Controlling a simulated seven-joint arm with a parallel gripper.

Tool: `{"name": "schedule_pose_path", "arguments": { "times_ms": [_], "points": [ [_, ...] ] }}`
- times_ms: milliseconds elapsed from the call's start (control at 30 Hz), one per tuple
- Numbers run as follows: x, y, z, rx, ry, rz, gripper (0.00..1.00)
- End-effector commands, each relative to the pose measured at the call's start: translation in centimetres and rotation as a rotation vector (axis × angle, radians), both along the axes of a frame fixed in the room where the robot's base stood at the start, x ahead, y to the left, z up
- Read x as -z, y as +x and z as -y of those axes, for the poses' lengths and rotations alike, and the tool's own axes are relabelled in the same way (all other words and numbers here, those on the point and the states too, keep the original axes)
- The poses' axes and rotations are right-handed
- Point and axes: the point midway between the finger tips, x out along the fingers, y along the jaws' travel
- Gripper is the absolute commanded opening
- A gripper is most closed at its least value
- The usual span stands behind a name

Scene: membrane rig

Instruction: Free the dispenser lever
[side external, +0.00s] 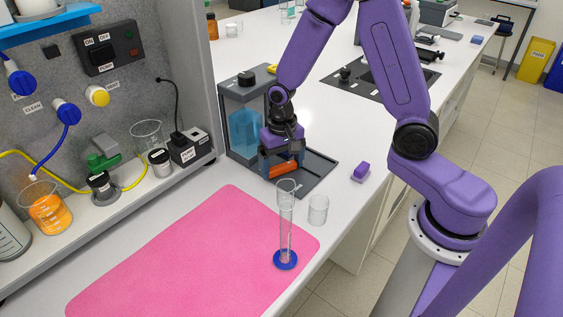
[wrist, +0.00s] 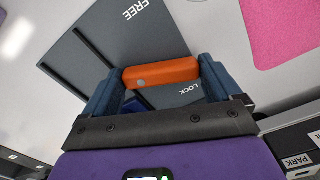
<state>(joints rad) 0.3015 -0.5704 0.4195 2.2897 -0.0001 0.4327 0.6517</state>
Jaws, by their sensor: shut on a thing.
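The dispenser (side external: 238,98) is a grey frame with a clear tank of blue liquid, on the bench behind the pink mat. Its grey base plate (side external: 318,170) reaches out to the right. The orange lever (side external: 285,168) sits low over this plate. My gripper (side external: 281,170) points down and is shut on the lever. In the wrist view the lever (wrist: 161,74) lies between my two blue fingers. The plate's "LOCK" label (wrist: 188,89) is close beside the lever. The "FREE" label (wrist: 140,9) is farther off, near the top edge. The lever's pivot is hidden.
A small purple block (side external: 361,172) lies right of the plate. A glass cylinder on a blue foot (side external: 286,259) and a clear beaker (side external: 318,210) stand nearby at the pink mat (side external: 190,255). A shelf panel with the pump box (side external: 190,147) stands close on the left.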

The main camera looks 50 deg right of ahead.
Motion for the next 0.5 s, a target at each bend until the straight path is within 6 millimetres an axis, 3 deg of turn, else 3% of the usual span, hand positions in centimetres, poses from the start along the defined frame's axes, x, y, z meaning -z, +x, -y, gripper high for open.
{"name": "schedule_pose_path", "arguments": {
  "times_ms": [500],
  "points": [
    [-0.08, -0.98, -0.03, -0.470, 0.000, 0.001, 0.61]
  ]
}}
